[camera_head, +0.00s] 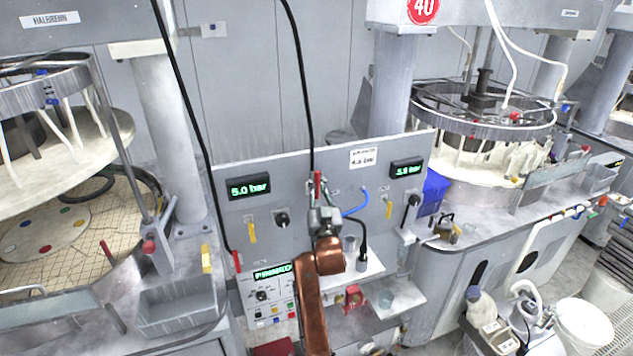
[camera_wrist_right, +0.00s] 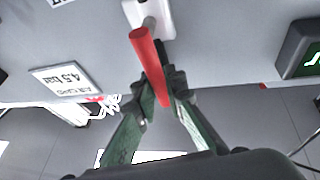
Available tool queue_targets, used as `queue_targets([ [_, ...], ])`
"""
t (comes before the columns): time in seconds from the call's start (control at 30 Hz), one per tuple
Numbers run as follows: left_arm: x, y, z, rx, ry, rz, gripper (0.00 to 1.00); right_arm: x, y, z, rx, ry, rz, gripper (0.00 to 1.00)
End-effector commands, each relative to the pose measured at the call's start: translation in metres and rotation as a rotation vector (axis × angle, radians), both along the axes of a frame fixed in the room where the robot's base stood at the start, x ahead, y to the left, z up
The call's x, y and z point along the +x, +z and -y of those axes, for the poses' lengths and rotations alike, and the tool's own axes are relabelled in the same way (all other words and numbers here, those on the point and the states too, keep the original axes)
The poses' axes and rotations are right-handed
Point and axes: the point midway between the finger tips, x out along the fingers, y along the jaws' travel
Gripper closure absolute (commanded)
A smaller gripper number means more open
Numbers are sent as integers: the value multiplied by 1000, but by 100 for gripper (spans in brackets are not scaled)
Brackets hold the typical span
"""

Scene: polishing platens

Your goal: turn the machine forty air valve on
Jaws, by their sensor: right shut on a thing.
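A red valve lever (camera_head: 317,184) stands roughly upright on the grey air panel (camera_head: 295,180), under a black hose and between the two pressure displays. My right gripper (camera_head: 322,202) is at this lever. In the right wrist view the red lever (camera_wrist_right: 148,62) runs from its pale valve body (camera_wrist_right: 150,14) down between the green fingers of my right gripper (camera_wrist_right: 163,88), which is shut on it. The red "40" sign (camera_head: 423,9) is above the machine at the right. My left gripper is not in view.
A green display reads 5.0 bar (camera_head: 249,188) at the panel's left; a smaller display (camera_head: 407,170) is at its right. A label (camera_head: 363,158) reads 4.5 bar. Another red lever (camera_head: 237,261) is at the panel's lower left.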

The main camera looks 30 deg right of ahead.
Motion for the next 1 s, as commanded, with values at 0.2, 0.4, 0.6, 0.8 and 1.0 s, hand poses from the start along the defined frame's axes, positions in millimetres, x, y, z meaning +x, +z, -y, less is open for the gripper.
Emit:
queue_targets([
  [0.2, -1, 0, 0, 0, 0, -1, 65, 0, -3, 1, 4, 0, -4, 100],
  [0.4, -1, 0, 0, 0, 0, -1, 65, 0, -2, 1, 2, 0, -2, 78],
  [0.6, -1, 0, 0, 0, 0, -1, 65, 0, -1, 0, 1, 0, -1, 71],
  [0.8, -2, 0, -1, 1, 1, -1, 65, -2, -1, 0, 0, 0, -1, 71],
  [1.0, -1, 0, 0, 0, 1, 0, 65, -24, -12, -8, 2, 0, -2, 71],
])
